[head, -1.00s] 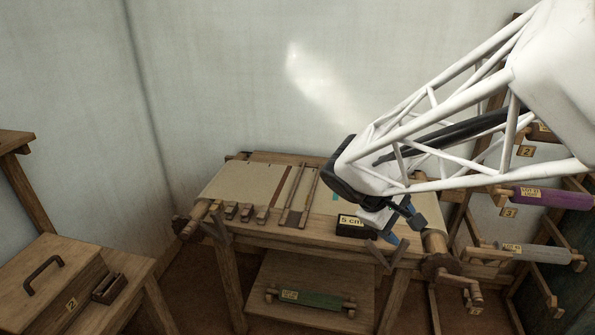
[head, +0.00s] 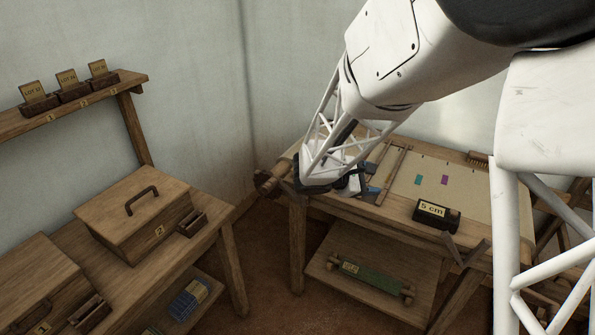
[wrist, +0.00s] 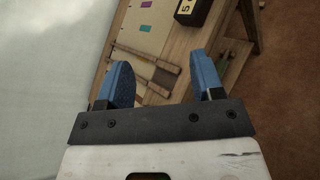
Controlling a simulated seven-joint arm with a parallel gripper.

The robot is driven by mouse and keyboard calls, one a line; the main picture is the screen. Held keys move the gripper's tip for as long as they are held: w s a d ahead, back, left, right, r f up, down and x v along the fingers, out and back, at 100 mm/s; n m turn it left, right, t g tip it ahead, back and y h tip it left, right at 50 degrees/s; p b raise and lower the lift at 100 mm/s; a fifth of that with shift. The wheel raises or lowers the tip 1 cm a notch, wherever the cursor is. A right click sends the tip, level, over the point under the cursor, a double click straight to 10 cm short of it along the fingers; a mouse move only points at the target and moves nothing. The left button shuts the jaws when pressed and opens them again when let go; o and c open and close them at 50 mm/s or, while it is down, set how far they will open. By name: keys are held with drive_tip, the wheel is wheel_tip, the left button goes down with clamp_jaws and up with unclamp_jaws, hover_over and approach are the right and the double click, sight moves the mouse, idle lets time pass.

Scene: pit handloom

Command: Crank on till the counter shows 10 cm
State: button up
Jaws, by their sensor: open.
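The counter (head: 437,213) is a black box on the loom's front edge and reads 5 cm in the head view. Its corner also shows at the top of the wrist view (wrist: 194,10). The loom (head: 405,222) carries pale cloth (head: 455,188) with a teal and a purple patch. My gripper (head: 362,187) is over the left part of the loom, left of the counter. In the wrist view its two blue fingers (wrist: 160,82) are spread apart with nothing between them.
A roller end (head: 268,182) sticks out at the loom's left. A green roll (head: 370,279) lies on the shelf below. A bench with lidded wooden boxes (head: 140,213) stands left, under a wall shelf (head: 75,103) with lot cards. Bare floor lies between bench and loom.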

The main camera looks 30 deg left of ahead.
drive_tip(key=s+a+f+n+t+y, duration=0.1)
drive_tip(key=a+f+n+t+y, duration=0.2)
drive_tip(key=a, duration=0.7)
drive_tip(key=s+a+f+n+t+y, duration=0.1)
drive_tip(key=a+f+n+t, duration=0.1)
drive_tip(key=a+f+n, duration=0.5)
drive_tip(key=n+t+y, duration=0.3)
drive_tip(key=y, duration=0.2)
approach(268, 187)
drive_tip(key=w, duration=0.2)
drive_tip(key=w+f, duration=0.1)
drive_tip(key=shift+w+a+f, duration=0.1)
drive_tip(key=shift+w+a, duration=0.25)
drive_tip(key=shift+a, duration=0.05)
drive_tip(key=shift+w+m, duration=0.1)
drive_tip(key=shift+m, duration=0.2)
drive_tip(key=shift+w, duration=3.85)
clamp_jaws()
